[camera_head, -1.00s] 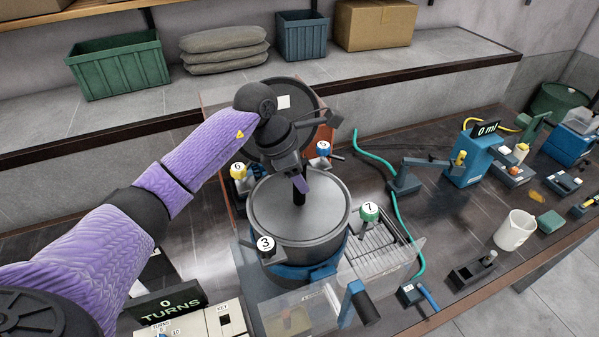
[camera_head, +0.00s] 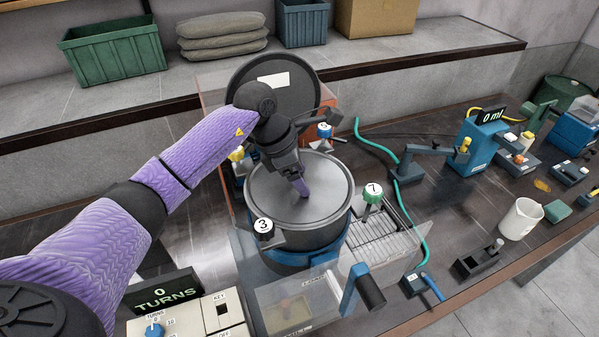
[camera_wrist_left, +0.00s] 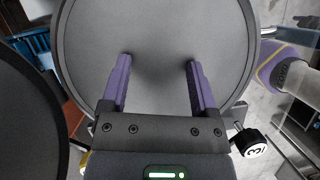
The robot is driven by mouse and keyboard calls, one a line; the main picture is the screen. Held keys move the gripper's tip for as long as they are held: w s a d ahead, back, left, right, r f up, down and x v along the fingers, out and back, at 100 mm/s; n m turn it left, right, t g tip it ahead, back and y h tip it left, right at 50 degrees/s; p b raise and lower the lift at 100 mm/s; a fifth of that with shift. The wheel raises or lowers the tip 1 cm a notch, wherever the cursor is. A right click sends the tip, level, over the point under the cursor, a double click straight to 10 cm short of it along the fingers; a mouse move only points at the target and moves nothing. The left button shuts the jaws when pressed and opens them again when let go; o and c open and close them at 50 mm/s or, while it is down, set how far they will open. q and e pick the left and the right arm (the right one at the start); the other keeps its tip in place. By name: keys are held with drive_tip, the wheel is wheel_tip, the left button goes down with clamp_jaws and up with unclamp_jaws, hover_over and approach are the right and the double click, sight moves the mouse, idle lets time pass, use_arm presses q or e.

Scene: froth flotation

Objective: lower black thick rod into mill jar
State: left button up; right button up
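The mill jar (camera_head: 298,238) stands open in a blue cradle on the bench, with its wide round grey inner face showing. My left gripper (camera_head: 303,188) is over the middle of the jar, fingers pointing down. In the left wrist view its two purple fingers (camera_wrist_left: 158,78) are apart with nothing between them. The jar's grey inside (camera_wrist_left: 160,35) fills the view beyond them, with a dark soft shadow. I see no black thick rod in either current view. My right gripper is not in view.
A round dark lid (camera_head: 302,92) with a white label stands upright behind the jar. Numbered knobs, such as the black 3 knob (camera_head: 264,229) and green 7 knob (camera_head: 373,194), surround it. A wire rack (camera_head: 385,235) is at right. A turns display (camera_head: 163,290) is at front left.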

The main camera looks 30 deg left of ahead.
use_arm(q)
drive_tip(key=b+v, duration=0.1)
drive_tip(key=v, duration=0.9)
idle(0.4)
